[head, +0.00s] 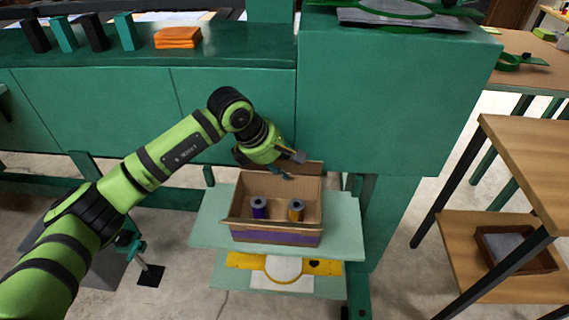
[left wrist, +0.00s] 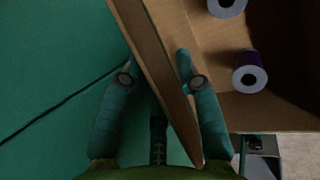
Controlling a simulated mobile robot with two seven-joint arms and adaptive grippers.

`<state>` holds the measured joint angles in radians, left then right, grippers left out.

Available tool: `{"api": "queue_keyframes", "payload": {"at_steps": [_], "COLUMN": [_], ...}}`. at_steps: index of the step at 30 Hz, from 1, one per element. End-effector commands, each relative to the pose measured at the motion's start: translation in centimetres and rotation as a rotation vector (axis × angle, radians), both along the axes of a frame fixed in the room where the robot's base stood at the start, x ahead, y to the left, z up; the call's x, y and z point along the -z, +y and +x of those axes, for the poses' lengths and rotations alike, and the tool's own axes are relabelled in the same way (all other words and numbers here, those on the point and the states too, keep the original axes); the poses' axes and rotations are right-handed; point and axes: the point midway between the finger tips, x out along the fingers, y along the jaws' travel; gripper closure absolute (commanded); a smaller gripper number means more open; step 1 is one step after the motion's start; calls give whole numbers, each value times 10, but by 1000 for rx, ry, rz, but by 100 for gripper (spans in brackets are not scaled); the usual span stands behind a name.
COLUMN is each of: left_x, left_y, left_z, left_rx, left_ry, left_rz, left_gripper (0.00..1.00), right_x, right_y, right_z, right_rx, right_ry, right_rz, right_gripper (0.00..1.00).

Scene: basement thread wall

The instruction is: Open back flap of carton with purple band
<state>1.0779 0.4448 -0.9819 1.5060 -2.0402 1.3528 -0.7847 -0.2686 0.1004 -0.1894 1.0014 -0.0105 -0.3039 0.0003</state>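The carton (head: 262,223) with the purple band (head: 270,236) stands on a pale green shelf, its top open. Inside stand a purple spool (head: 258,207) and an orange spool (head: 296,210). The back flap (head: 309,168) stands up at the carton's rear. My left gripper (head: 287,174) is over that rear edge. In the left wrist view the flap (left wrist: 160,62) runs between the two teal fingers of my left gripper (left wrist: 155,75). The fingers are spread, with a gap on the left finger's side; contact with the right finger is unclear. My right gripper is out of view.
The pale green shelf (head: 215,222) has bare room left of the carton. A green cabinet front (head: 390,100) rises close behind. A lower shelf holds yellow items (head: 250,262). A wooden table (head: 530,150) stands at right. Orange cloths (head: 178,37) lie on the bench.

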Motion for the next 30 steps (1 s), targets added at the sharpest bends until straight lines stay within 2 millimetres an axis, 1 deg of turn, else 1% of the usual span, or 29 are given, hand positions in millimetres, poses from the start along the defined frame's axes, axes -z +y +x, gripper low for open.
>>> {"api": "queue_keyframes", "payload": {"at_steps": [3,10,11,12,13,14,23,27,30], "left_x": [6,7,7,6,6,6,5,5,6], "left_y": [-3,-3,-3,-3,-3,-3,-3,-3,-3], "left_z": [2,2,2,2,2,2,3,7,9], "left_rx": [2,2,1,1,1,1,0,-2,-1], "left_ry": [1,1,1,1,1,1,23,103,164], "left_rz": [-1,-1,-1,-1,-1,-1,0,0,2], "left_gripper": [67,67,71,87,99,100,100,100,100], "right_x": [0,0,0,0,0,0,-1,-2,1], "right_y": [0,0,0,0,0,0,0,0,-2], "right_z": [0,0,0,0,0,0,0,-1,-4], "right_rx": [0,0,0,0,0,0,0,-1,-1], "right_ry": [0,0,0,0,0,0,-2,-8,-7], "right_rz": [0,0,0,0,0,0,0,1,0], "right_gripper": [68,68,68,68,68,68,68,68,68]}}
